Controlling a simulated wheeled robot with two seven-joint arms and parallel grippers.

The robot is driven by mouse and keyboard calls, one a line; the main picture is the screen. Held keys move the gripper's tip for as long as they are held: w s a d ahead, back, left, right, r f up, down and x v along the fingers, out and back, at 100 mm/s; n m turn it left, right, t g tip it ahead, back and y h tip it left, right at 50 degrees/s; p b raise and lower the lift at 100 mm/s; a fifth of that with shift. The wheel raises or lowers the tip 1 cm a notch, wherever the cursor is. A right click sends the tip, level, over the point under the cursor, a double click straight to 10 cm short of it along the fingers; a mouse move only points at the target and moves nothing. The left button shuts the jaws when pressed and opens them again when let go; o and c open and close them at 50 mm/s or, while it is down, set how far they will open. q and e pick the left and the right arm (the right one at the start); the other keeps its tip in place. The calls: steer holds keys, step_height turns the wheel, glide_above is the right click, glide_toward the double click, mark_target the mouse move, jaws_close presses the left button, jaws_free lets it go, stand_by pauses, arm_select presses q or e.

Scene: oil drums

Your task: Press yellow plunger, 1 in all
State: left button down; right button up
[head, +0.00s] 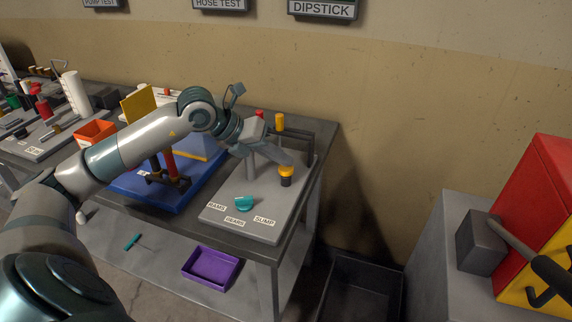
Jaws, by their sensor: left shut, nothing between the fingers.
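A short black post with a yellow top (286,171) stands on the right side of the grey board under the DIPSTICK sign; it looks like the yellow plunger. My left gripper (288,160) is shut and empty, reaching in from the left. Its fingertips are right at the yellow top and cover part of it in the picture; whether they touch it I cannot tell. My right gripper is not in view.
The grey board (240,224) carries a teal knob (244,203) and a red-topped piece (259,115). A blue tray (140,189) lies left of it under my arm. A purple bin (211,267) sits on the lower shelf. A red and yellow machine (535,220) stands at right.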

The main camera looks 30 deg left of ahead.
mark_target(281, 169)
arm_select(q)
steer(key=shift+r+p, duration=0.35)
steer(key=shift+r, duration=0.5)
step_height(281, 169, up, 5)
steer(key=p, duration=0.3)
stand_by(1.0)
